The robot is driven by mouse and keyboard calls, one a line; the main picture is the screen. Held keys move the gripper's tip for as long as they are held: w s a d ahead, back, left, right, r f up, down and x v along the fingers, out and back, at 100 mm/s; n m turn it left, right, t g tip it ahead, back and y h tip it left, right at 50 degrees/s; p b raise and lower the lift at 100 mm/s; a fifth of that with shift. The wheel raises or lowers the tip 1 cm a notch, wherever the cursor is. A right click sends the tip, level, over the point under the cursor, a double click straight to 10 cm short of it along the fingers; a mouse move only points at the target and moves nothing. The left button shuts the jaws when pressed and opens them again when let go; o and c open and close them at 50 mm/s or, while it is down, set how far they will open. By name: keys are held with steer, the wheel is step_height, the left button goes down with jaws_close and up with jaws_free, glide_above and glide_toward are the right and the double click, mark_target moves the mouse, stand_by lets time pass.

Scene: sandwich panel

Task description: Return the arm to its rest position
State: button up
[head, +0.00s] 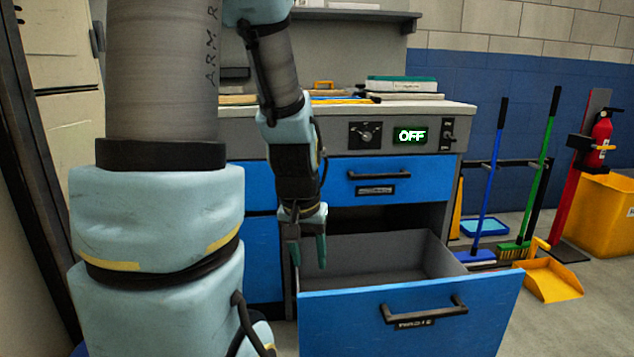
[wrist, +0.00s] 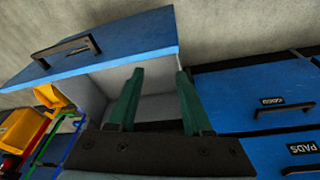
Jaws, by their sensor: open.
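My gripper (head: 308,252) hangs from my arm at the left rear corner of an open blue drawer (head: 410,312). Its two green fingers are apart with nothing between them, and they point down. In the wrist view, my gripper (wrist: 158,100) shows both fingers spread in front of the open drawer (wrist: 110,45) and its pale inside. Whether the fingertips touch the drawer wall I cannot tell. The part of the drawer that I can see inside is empty.
A shut blue drawer (head: 390,180) sits above the open one, under a panel with a lit OFF display (head: 411,135). Brooms (head: 540,160), a yellow dustpan (head: 548,279), a fire extinguisher (head: 597,140) and a yellow bin (head: 612,215) stand at the right.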

steer(key=s+a+r+n+p, duration=0.1)
steer(key=s+a+r+n, duration=0.1)
steer(key=s+a, duration=0.25)
step_height(320, 180, up, 30)
steer(key=w+p, duration=0.1)
steer(key=p, duration=2.9)
steer(key=shift+w+a+m+g+y, duration=0.15)
steer(key=shift+m+g+y, duration=0.15)
steer(key=shift+g+y, duration=0.1)
